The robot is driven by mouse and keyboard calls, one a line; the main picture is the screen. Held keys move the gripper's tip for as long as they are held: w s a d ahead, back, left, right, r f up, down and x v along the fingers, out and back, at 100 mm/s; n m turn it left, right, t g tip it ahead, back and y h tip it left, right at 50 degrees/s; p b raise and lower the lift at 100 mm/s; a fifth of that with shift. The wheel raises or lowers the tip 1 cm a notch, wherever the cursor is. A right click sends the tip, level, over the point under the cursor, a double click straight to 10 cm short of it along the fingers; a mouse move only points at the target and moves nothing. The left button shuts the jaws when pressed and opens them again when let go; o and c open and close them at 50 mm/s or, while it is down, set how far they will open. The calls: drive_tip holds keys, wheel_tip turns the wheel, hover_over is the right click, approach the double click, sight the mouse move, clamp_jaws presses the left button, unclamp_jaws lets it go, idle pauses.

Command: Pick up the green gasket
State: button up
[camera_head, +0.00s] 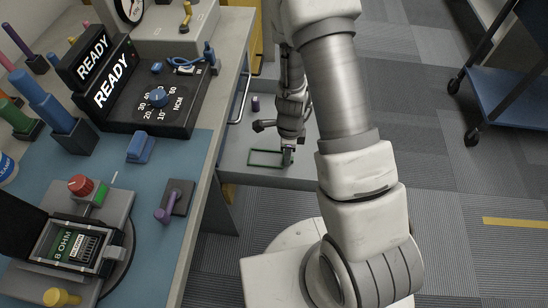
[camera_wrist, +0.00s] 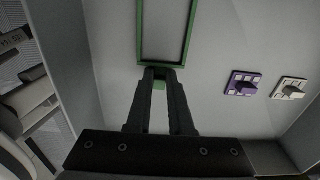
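The green gasket (camera_wrist: 140,35) is a thin rectangular frame lying in a grey open drawer. In the head view the gasket (camera_head: 264,151) shows low beside the bench, with its right end at my fingers. My gripper (camera_wrist: 160,74) points down at the gasket's near edge in the wrist view. Its two dark fingers are close together, with a green tab of the gasket between them and filling the gap. They look shut on it. In the head view my gripper (camera_head: 287,157) is small and partly hidden by its own links. Whether the gasket is lifted off the drawer floor cannot be told.
A purple part (camera_wrist: 242,84) and a white part (camera_wrist: 291,88) lie in the drawer to the right. Drawer walls stand close on both sides. The bench (camera_head: 205,190) with several tools is to the left. A blue cart (camera_head: 505,95) stands at the far right.

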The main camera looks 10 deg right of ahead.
clamp_jaws()
drive_tip(key=shift+r, duration=0.1)
drive_tip(key=shift+r+p, duration=0.45)
drive_tip(key=shift+r, duration=0.2)
wheel_tip(320, 180, up, 3)
drive_tip(key=shift+f+p, duration=0.1)
drive_tip(key=shift+p, duration=0.7)
drive_tip(key=w+d+r+p, duration=0.3)
drive_tip(key=d+r, duration=0.3)
drive_tip(key=d, duration=0.5)
drive_tip(key=shift+w+r, duration=0.35)
drive_tip(key=shift+w, duration=0.15)
drive_tip(key=shift+r, duration=0.15)
drive_tip(key=shift+r+p, duration=1.85)
